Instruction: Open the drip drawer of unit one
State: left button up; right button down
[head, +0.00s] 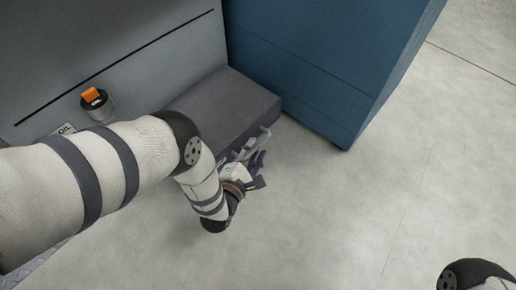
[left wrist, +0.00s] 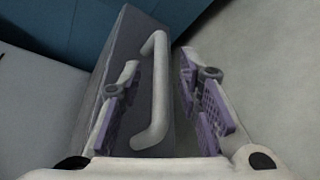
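A dark grey box (head: 222,105), apparently the drip drawer, juts out low from the grey unit (head: 150,60). Its face (left wrist: 130,38) shows in the left wrist view with a pale bar handle (left wrist: 157,90) on it. My left gripper (head: 258,147) is at the front of the box, near the floor. In the left wrist view its fingers (left wrist: 160,78) are open, one on each side of the handle, with gaps showing. My forearm hides part of the unit in the head view. My right gripper is out of view; only part of that arm shows.
A blue cabinet (head: 310,65) stands close beside the box on the right. An orange-topped oil cap (head: 93,97) is on the grey unit above my arm. The concrete floor (head: 370,210) in front is clear.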

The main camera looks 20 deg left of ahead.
pick_arm(q)
jog(key=shift+b+x, duration=0.3)
jog(key=shift+x, duration=0.75)
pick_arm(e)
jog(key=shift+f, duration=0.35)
pick_arm(q)
grip_shut()
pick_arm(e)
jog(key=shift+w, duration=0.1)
pick_arm(q)
jog(key=shift+s+d, duration=0.1)
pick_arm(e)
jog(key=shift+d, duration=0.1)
